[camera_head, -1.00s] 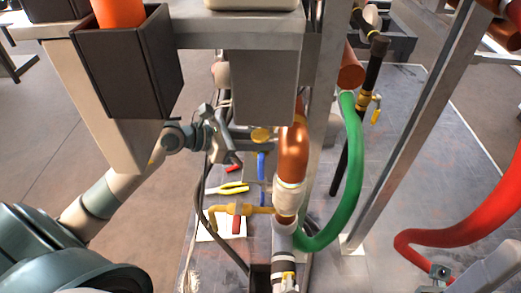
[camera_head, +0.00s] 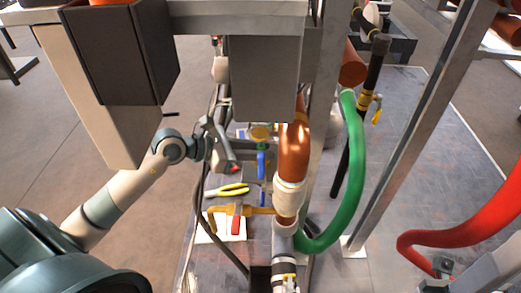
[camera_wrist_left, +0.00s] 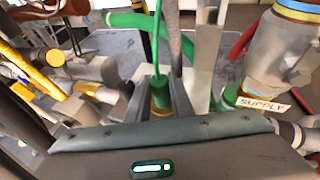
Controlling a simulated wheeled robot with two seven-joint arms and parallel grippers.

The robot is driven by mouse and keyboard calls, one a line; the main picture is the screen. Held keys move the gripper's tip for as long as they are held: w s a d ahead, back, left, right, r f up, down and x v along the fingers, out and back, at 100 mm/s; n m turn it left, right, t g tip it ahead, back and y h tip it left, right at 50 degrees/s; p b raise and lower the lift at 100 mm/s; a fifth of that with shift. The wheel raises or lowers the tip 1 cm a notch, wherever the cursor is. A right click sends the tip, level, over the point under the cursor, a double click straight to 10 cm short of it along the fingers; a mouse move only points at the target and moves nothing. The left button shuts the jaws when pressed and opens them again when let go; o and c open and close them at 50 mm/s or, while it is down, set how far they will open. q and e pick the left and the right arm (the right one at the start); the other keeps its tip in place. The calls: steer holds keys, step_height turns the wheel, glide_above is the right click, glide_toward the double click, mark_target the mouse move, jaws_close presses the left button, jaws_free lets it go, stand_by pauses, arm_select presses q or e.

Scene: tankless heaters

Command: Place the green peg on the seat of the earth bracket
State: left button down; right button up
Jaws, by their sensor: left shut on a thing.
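The peg cannot be made out in the head view. I cannot pick out the earth bracket or its seat with certainty in either view. My right gripper is not in view.
A copper pipe (camera_head: 294,150) and a green hose (camera_head: 352,180) rise right of my gripper. A grey box (camera_head: 265,75) hangs above it. Yellow-handled pliers (camera_head: 234,189) and an orange-yellow fitting (camera_head: 258,210) lie nearer. A red hose (camera_head: 470,235) curves at right.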

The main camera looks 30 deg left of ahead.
arm_select(q)
steer(key=c, duration=1.6)
jaws_free()
steer(key=shift+f, duration=0.1)
steer(key=shift+o, duration=0.2)
steer(key=shift+r, duration=0.2)
steer(key=p+v, duration=0.2)
steer(key=v, duration=1)
